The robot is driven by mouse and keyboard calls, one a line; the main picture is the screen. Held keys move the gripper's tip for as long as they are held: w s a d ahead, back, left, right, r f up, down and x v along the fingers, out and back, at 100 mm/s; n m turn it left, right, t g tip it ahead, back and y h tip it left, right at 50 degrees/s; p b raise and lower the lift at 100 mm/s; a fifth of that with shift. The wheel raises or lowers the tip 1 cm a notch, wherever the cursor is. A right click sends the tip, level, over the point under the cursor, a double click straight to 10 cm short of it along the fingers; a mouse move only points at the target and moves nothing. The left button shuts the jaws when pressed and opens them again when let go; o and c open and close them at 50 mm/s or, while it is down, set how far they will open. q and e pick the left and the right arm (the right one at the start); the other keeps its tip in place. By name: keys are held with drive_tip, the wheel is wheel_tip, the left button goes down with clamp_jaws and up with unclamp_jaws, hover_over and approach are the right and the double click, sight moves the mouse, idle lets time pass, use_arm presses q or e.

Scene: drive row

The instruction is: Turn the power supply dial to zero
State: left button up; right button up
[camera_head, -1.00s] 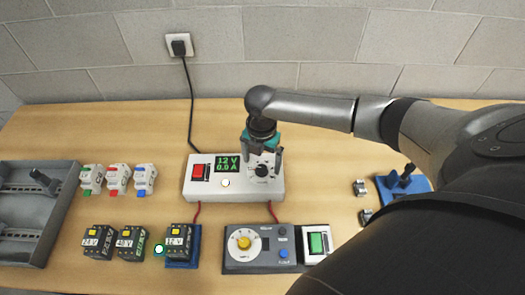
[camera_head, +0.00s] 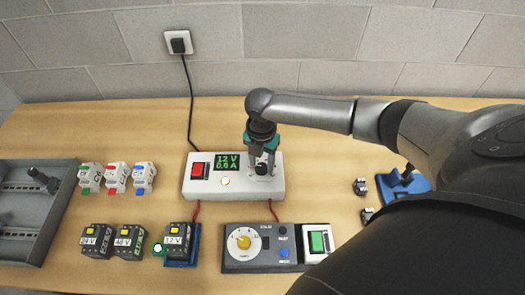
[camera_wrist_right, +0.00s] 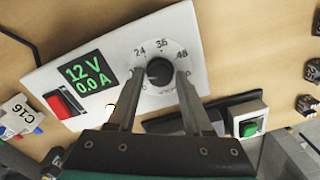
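The white power supply (camera_head: 205,190) stands near the back middle of the bench. Its green display (camera_wrist_right: 91,77) reads 12 V and 0.0 A. Its black dial (camera_wrist_right: 160,72) sits on a round scale on which 24, 36 and 48 are legible. My right gripper (camera_head: 262,164) reaches down over the dial from above. In the right wrist view its two fingers (camera_wrist_right: 159,76) stand on either side of the knob, apart from each other, with a small gap seeming to show beside it. The knob's pointer is hard to make out. My left gripper is out of view.
A red switch (camera_head: 200,171) is on the supply's left. A grey panel with a yellow knob (camera_head: 244,242) and a green-button box (camera_head: 318,242) stand in front. Several small modules (camera_head: 130,242) lie left. My right arm hides much of the right side.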

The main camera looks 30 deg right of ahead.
sight(262, 166)
drive_tip(key=c, duration=0.6)
drive_tip(key=n, duration=0.3)
drive_tip(key=shift+n, duration=0.4)
drive_tip(key=shift+c, duration=0.2)
drive_tip(key=n, duration=0.4)
drive_tip(key=shift+n, duration=0.3)
drive_tip(key=o, duration=0.6)
drive_tip(key=shift+n, duration=0.3)
drive_tip(key=shift+c, duration=0.2)
drive_tip(key=o, duration=0.9)
drive_tip(key=shift+r, duration=0.1)
wheel_tip(262, 166, up, 7)
drive_tip(key=p, duration=0.7)
